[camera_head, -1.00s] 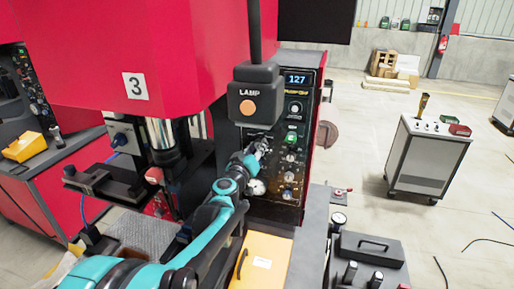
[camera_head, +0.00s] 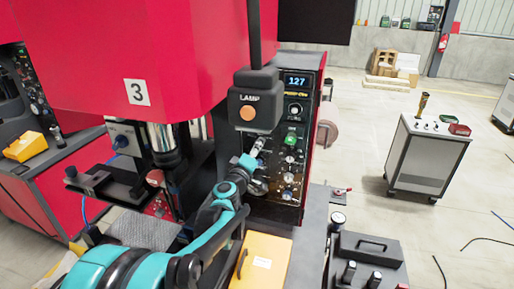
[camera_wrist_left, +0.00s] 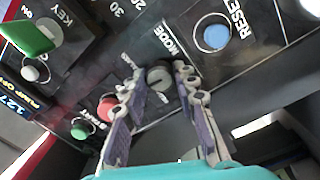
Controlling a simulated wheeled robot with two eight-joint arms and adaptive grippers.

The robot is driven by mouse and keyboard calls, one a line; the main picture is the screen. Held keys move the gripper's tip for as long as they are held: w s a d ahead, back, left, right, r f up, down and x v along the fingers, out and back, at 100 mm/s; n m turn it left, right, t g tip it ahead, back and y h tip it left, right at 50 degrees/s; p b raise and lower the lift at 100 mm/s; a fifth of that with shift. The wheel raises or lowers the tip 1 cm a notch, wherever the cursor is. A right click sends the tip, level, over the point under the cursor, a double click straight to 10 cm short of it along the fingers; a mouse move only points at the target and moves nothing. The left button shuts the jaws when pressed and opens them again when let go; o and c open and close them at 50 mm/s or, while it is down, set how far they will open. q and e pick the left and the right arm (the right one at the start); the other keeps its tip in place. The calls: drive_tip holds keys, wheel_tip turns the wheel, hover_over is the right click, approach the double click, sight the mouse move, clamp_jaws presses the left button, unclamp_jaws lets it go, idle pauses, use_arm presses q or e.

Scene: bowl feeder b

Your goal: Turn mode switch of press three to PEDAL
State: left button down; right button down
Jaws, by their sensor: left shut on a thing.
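Press three is the red machine with a "3" plate (camera_head: 136,92). Its dark control panel (camera_head: 295,112) has a lit "127" display. In the left wrist view the mode switch (camera_wrist_left: 158,77) is a small grey round knob beside the MODE label. My left gripper (camera_wrist_left: 159,72) has its fingertips on both sides of this knob and is shut on it. In the head view the left gripper (camera_head: 258,146) reaches the panel below the LAMP box, and the knob is hidden there. The switch's position marks are too small or covered to read. My right gripper is not in view.
A blue RESET button (camera_wrist_left: 212,37) sits close to the right finger. Red (camera_wrist_left: 107,107) and green (camera_wrist_left: 82,130) buttons lie near the left finger. A green key (camera_wrist_left: 28,37) sticks out farther left. The LAMP box (camera_head: 253,98) hangs just above the gripper.

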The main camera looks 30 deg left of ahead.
use_arm(q)
drive_tip(key=n+p, duration=0.1)
drive_tip(key=n, duration=0.9)
drive_tip(key=shift+n, duration=0.3)
drive_tip(key=shift+n+y, duration=0.3)
drive_tip(key=c, duration=1.2)
unclamp_jaws()
drive_tip(key=v, duration=1.2)
